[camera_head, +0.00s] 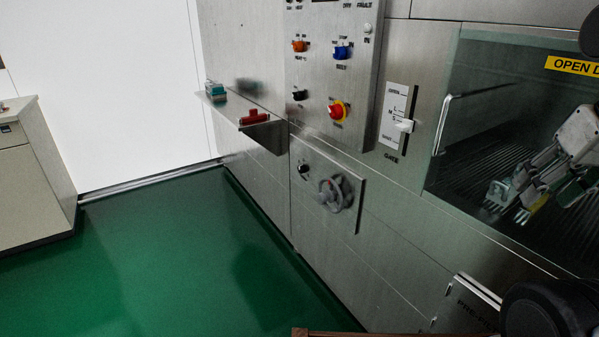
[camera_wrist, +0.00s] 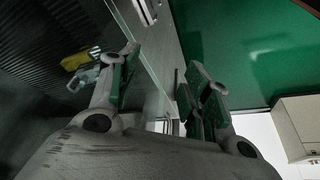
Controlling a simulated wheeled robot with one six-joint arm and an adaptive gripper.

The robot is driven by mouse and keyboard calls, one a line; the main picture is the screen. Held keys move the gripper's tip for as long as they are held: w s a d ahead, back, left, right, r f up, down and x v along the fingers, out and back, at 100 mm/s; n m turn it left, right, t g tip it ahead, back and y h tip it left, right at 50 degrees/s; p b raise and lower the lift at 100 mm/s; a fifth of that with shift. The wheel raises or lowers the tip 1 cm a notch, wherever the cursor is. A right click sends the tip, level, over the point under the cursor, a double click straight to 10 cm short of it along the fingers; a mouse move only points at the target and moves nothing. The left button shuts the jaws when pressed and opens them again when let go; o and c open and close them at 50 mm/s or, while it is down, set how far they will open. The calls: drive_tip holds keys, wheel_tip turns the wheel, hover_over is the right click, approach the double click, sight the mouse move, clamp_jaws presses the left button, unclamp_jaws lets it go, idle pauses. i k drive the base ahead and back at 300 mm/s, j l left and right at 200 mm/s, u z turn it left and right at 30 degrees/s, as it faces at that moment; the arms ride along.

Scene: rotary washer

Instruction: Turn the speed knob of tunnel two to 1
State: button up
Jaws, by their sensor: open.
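The steel control panel (camera_head: 322,75) stands at upper middle in the head view, with a small black knob (camera_head: 298,95) at its lower left. Another black knob (camera_head: 303,169) sits on the lower plate beside a grey handwheel (camera_head: 335,193). Their labels are too small to read, so I cannot tell which is the tunnel two speed knob. My gripper (camera_head: 518,199) is at the right, by the dark glass door and well apart from the knobs. In the wrist view my gripper (camera_wrist: 160,85) has its two fingers spread with nothing between them.
The gate lever (camera_head: 404,125) and door handle (camera_head: 441,125) stick out between panel and gripper. The green floor (camera_head: 170,260) is clear.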

sight(301, 170)
drive_tip(key=i+j, duration=0.2)
drive_tip(key=j, duration=0.2)
drive_tip(key=i+j, duration=0.15)
drive_tip(key=j, duration=0.25)
drive_tip(key=i+j, duration=0.35)
drive_tip(key=i, duration=0.15)
drive_tip(key=i+j, duration=0.3)
drive_tip(key=i, duration=0.2)
